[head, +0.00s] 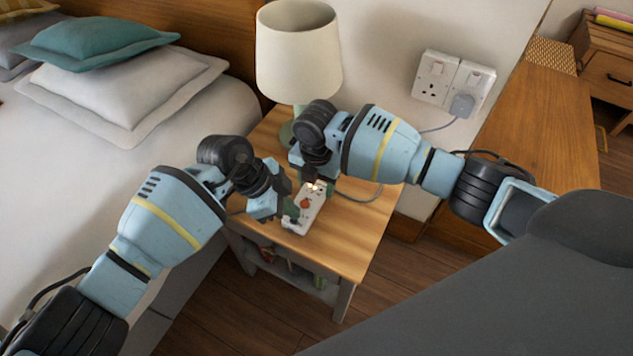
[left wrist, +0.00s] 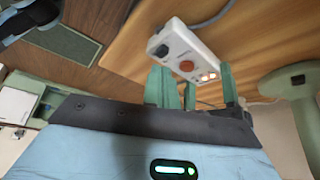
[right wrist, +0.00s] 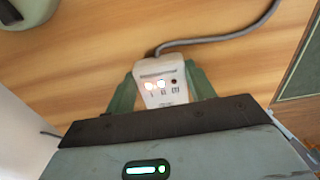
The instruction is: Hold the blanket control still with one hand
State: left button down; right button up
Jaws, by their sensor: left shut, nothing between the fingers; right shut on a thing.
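The blanket control (head: 305,214) is a slim white handset with an orange-red button and lit lights, over the wooden bedside table (head: 345,238). My right gripper (head: 318,184) is shut on its lit end. The right wrist view shows green fingers on both sides of the control (right wrist: 161,88). My left gripper (head: 286,214) is shut and empty, close beside the control's other end. In the left wrist view, the control's button face (left wrist: 187,66) shows just beyond the fingers. I cannot tell whether the left fingers touch it or whether the control rests on the tabletop.
A lamp (head: 298,50) with a cream shade stands at the back of the table. A grey cord (head: 362,198) runs from the control. A plug (head: 462,104) sits in the wall socket. The bed (head: 60,185) is at left. The table's front right is clear.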

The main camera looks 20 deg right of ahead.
pick_arm(q)
jog(key=shift+r, duration=2.3)
pick_arm(e)
jog(key=o, duration=1.1)
notch_tip(320, 180, up, 12)
